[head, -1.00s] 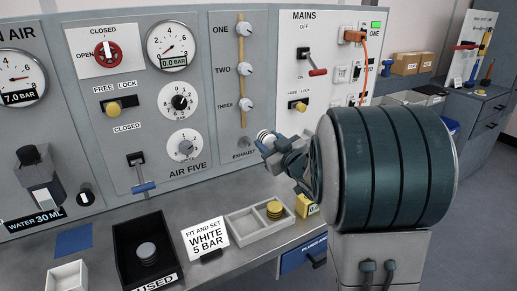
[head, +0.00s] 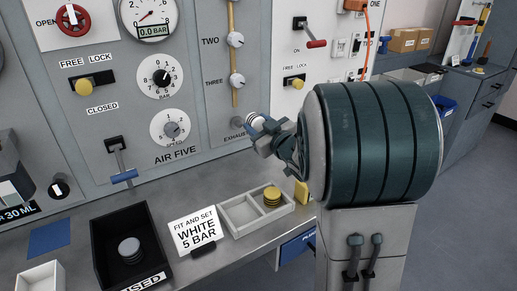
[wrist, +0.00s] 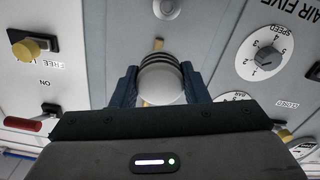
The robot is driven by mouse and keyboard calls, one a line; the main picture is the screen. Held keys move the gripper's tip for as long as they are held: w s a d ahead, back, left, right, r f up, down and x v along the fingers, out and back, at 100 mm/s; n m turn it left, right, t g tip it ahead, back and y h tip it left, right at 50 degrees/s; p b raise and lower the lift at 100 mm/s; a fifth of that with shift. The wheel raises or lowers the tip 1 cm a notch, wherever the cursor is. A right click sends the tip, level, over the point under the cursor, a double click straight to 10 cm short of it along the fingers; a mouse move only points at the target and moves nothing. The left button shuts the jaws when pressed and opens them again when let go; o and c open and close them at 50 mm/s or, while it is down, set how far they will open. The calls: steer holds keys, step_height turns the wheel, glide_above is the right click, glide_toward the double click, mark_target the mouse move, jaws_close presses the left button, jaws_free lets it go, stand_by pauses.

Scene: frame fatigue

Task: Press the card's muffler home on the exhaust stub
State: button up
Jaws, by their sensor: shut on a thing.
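The card (head: 194,232) on the bench reads "FIT AND SET WHITE 5 BAR". My gripper (head: 263,134) is up at the panel by the "EXHAUST" label. It is shut on a white muffler (wrist: 162,84) with dark bands, which also shows at the fingertips in the head view (head: 256,121). Both blue fingers flank the muffler in the wrist view. The exhaust stub is hidden behind the muffler and gripper, so I cannot tell whether the muffler touches it or is seated on it.
A black bin (head: 101,254) holds grey discs (head: 130,248). The speed dial (head: 170,128) and a blue-handled lever (head: 124,177) are left of my gripper.

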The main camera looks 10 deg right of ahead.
steer(key=b, duration=0.5)
glide_toward(241, 126)
steer(key=shift+s, duration=0.2)
steer(key=shift+d+f, duration=0.1)
steer(key=shift+b+x, duration=0.45)
steer(key=shift+x, duration=2.4)
steer(key=shift+x, duration=1.8)
steer(key=o, duration=0.9)
steer(key=shift+o, duration=0.2)
steer(key=v, duration=1.3)
steer(key=shift+s+p, duration=0.3)
steer(key=shift+s, duration=0.15)
steer(key=shift+d+r, duration=0.1)
steer(key=shift+r, duration=0.1)
